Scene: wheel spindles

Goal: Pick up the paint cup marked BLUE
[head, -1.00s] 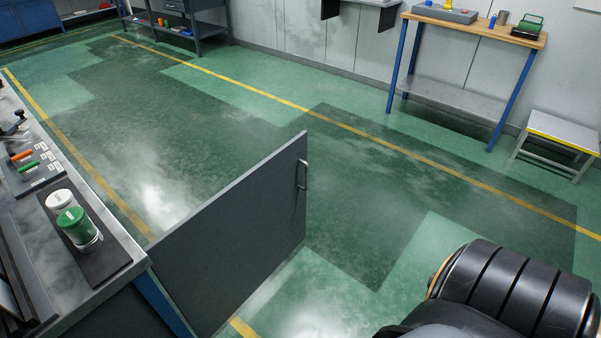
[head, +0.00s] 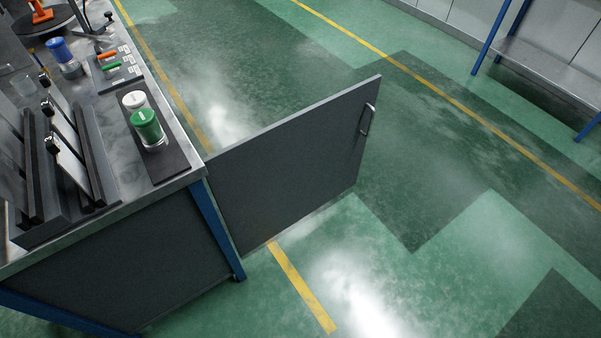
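A blue cup (head: 61,52) stands upright on the grey workbench (head: 180,188) at the upper left of the head view. Its marking is too small to read. A green cup (head: 147,127) and a white-topped cup (head: 133,101) stand close together on a dark mat (head: 169,165) nearer the bench's right edge. Neither of my grippers is in view.
An open grey cabinet door (head: 290,170) with a handle juts out from the bench over the floor. A panel with orange and green handles (head: 112,67) lies beside the blue cup. Dark slotted racks (head: 70,165) stand left. Green floor to the right is clear.

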